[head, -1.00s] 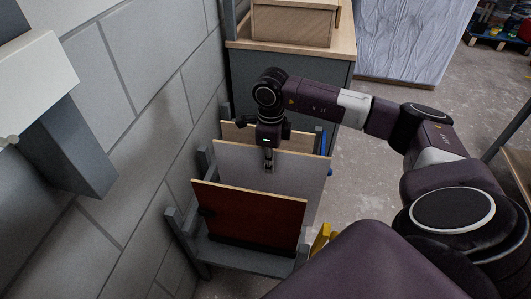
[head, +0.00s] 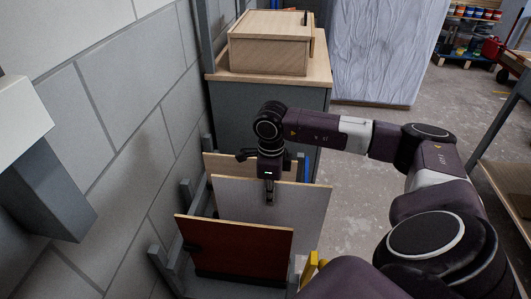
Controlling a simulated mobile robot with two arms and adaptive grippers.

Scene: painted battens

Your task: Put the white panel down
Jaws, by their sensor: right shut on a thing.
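The white panel (head: 300,208) stands upright in a grey rack (head: 165,262) beside the block wall, behind a dark red panel (head: 235,248). My right gripper (head: 269,200) points down and is shut on the white panel's top edge. The panel's lower part is hidden behind the red panel, so I cannot tell whether it touches the rack's base. My left gripper is not in view.
Another panel with a pale wood edge (head: 228,162) stands behind the white one. A grey cabinet (head: 240,112) with a wooden box (head: 270,45) on top stands beyond the rack. A sheet-covered board (head: 385,50) stands at the back.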

